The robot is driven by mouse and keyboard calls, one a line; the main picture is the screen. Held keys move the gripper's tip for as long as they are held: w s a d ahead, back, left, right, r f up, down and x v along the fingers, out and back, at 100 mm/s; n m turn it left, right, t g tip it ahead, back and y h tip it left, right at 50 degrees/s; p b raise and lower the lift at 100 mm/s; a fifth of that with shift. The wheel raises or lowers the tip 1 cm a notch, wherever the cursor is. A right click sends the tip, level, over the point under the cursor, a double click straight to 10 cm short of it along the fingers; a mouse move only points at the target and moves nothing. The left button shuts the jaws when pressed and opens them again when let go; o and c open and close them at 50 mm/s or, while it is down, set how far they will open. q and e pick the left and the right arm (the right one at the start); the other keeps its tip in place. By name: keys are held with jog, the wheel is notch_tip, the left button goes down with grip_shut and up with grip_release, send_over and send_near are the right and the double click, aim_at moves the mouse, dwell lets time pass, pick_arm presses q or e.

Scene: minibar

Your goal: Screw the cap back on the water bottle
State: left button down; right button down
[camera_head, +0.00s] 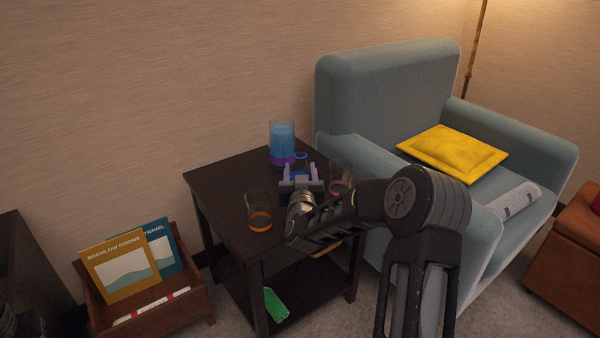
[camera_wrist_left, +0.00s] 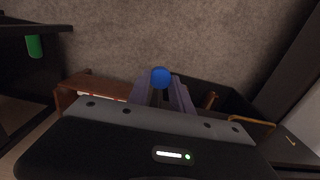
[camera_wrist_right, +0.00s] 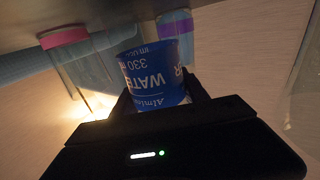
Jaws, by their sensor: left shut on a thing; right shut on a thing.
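The water bottle (camera_head: 300,174) stands upright at the small dark side table, between the fingers of my right gripper (camera_head: 301,180). Its blue label (camera_wrist_right: 155,75) shows upside down in the right wrist view, with the right gripper (camera_wrist_right: 160,92) shut around it. Its top shows as a small bluish ring in the head view. The blue cap (camera_wrist_left: 160,77) is at the fingertips of my left gripper (camera_wrist_left: 161,91), which is shut on it. The left gripper is out of the head view, apart from the bottle. I cannot tell whether the bottle touches the tabletop.
A wooden magazine box (camera_head: 190,310) stands lower left. A blue armchair (camera_head: 385,85) stands right.

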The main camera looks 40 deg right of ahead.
pick_arm(q)
jog(key=shift+f, duration=0.25)
pick_arm(e)
jog(key=shift+f, duration=0.2)
jog(key=c, duration=0.6)
grip_release()
pick_arm(q)
jog(key=shift+r, duration=0.15)
pick_arm(e)
jog(key=shift+r, duration=0.1)
pick_arm(q)
jog(key=shift+r, duration=0.15)
pick_arm(e)
jog(key=shift+r, duration=0.2)
pick_arm(q)
jog(key=shift+r+p, duration=0.8)
jog(key=shift+p, duration=0.1)
pick_arm(e)
jog(key=v, duration=1.2)
